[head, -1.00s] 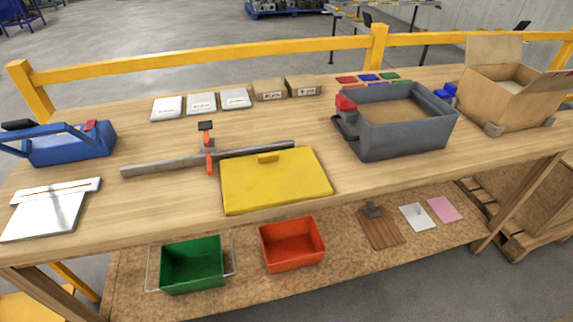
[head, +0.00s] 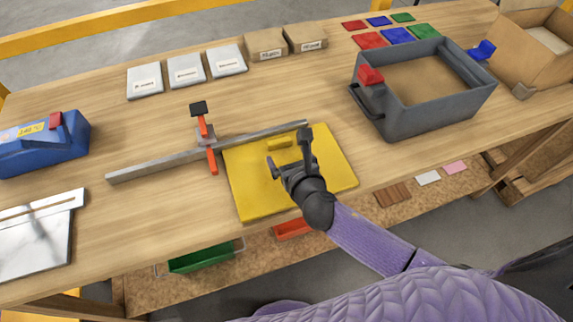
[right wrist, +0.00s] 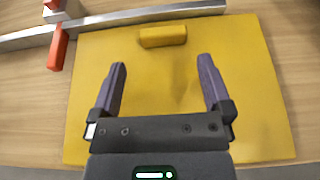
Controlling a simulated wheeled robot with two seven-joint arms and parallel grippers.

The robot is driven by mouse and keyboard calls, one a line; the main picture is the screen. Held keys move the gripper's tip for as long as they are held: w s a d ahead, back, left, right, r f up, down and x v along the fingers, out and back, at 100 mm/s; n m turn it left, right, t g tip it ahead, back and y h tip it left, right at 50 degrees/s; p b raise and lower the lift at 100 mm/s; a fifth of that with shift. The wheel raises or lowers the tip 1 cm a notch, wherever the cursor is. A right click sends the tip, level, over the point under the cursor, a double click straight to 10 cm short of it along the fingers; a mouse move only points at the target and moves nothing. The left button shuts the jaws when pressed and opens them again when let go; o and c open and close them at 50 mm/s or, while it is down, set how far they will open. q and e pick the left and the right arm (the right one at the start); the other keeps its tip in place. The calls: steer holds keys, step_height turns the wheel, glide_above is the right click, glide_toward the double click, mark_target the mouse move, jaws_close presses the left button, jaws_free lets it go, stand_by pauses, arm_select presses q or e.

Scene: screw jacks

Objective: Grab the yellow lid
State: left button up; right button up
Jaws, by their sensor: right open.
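The yellow lid (head: 248,190) lies flat on the wooden table near its front edge, with a small raised yellow handle (head: 280,143) near its far side. The lid fills most of the right wrist view (right wrist: 180,85), where its handle (right wrist: 163,37) lies ahead of the fingertips. My right gripper (head: 288,152) is above the lid, open and empty; in the right wrist view its two fingers (right wrist: 162,62) are wide apart, short of the handle. My left gripper is not in view.
A metal bar clamp (head: 160,168) with orange parts lies along the lid's far left edge. A grey bin (head: 440,112) stands to the right, a blue tool case (head: 35,150) far left. White packets (head: 186,70) lie behind on mostly clear table.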

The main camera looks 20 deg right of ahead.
mark_target(281, 144)
steer(key=b+x, duration=0.1)
steer(key=x, duration=0.1)
steer(key=b+x, duration=0.1)
steer(key=x, duration=0.2)
steer(key=shift+d+f, duration=0.1)
steer(key=shift+f, duration=0.25)
steer(key=shift+w+b, duration=0.3)
steer(key=shift+w, duration=0.05)
steer(key=c, duration=1.3)
